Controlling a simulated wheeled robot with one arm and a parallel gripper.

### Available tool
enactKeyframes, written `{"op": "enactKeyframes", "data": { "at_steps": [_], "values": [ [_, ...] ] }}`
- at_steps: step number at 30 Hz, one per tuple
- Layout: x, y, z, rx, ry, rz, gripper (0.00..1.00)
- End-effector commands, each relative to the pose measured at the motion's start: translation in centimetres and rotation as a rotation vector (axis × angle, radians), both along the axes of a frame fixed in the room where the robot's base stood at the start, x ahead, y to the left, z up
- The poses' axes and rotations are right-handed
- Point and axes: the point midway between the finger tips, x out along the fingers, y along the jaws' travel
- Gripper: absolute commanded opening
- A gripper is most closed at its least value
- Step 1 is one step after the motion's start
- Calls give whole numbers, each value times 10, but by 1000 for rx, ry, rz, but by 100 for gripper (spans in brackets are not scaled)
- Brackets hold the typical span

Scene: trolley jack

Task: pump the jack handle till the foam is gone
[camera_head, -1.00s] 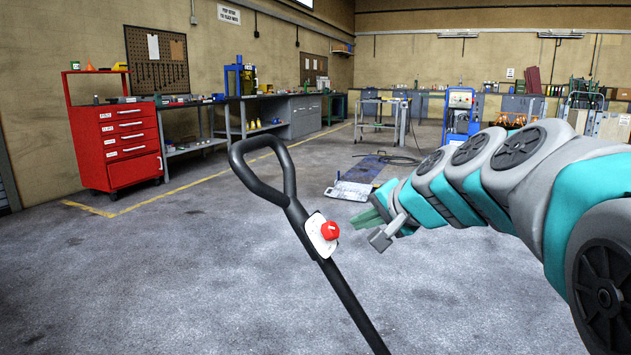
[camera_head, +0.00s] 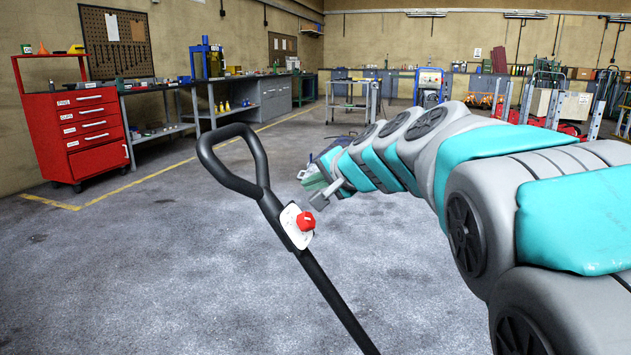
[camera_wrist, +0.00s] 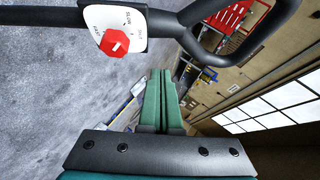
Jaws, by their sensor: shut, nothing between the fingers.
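The black jack handle (camera_head: 267,203) has a loop grip at its top and slants down to the lower right in the head view. A white plate with a red knob (camera_head: 306,222) sits on its shaft. My gripper (camera_head: 314,188) is just right of the handle and the knob in that view, shut and empty. In the wrist view the green fingers (camera_wrist: 161,88) are together, and the handle (camera_wrist: 168,25) crosses the top of the picture beyond them. The red knob (camera_wrist: 114,42) shows at upper left there. The jack's body and the foam are not in view.
A red tool cabinet (camera_head: 86,135) stands at the left wall beside workbenches (camera_head: 160,127). A metal trolley (camera_head: 352,98) and a blue machine (camera_head: 430,88) stand at the back. The grey floor around the handle is clear.

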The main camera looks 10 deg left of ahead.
Motion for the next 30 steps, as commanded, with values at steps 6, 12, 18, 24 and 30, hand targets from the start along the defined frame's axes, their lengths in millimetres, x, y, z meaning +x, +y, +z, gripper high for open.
{"op": "enactKeyframes", "data": {
  "at_steps": [6,12,18,24,30],
  "values": [
    [24,26,-20,0,5,0,0],
    [29,50,-36,-1,4,3,0],
    [27,65,-45,1,2,2,0],
    [27,68,-47,1,1,0,0],
    [27,67,-48,1,1,0,0]
  ]
}}
